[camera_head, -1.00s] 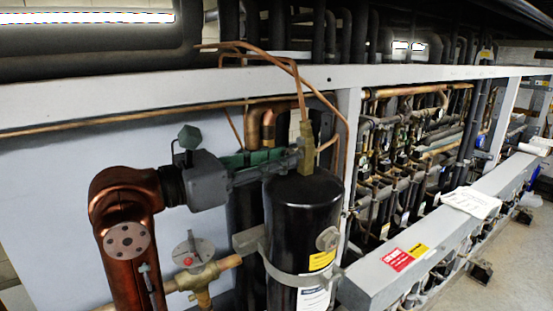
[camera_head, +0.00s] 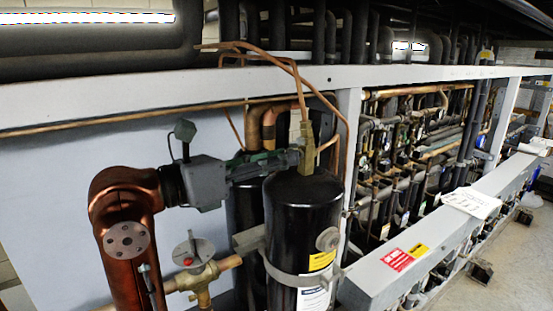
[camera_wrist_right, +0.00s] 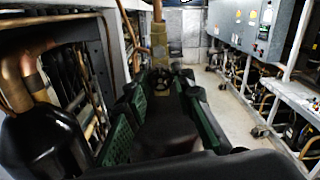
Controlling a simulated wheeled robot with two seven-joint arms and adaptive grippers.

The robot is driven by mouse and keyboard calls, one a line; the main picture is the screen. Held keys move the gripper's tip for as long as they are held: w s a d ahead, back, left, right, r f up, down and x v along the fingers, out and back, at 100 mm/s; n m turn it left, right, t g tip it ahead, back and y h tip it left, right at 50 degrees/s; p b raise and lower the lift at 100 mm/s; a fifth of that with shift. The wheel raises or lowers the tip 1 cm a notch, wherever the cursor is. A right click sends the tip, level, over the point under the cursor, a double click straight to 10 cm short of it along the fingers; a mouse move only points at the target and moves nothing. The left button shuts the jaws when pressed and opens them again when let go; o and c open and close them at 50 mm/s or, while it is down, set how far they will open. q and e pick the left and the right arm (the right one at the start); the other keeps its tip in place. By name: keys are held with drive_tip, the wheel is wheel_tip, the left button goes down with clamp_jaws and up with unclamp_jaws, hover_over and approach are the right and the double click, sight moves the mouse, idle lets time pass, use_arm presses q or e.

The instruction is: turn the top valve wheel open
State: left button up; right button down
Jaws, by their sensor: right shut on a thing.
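The top valve wheel is small and sits on the brass fitting (camera_head: 306,153) above the black cylinder (camera_head: 303,215). In the head view the wheel is mostly hidden by my gripper's fingertips. My right gripper (camera_head: 293,157) reaches in level from the left, with its fingertips at that fitting. The brass fitting (camera_wrist_right: 158,45) stands just beyond. My left gripper is in neither view.
A lower brass valve (camera_head: 198,275) with a red-centred grey disc stands below my right wrist. Thin copper tubes (camera_head: 297,80) bend close above the gripper. A white frame beam (camera_head: 200,88) runs behind.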

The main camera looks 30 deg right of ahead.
drive_tip(key=c, duration=1.7)
unclamp_jaws()
drive_tip(key=shift+o, duration=0.2)
drive_tip(key=s+a, duration=0.1)
drive_tip(key=a, duration=1.1)
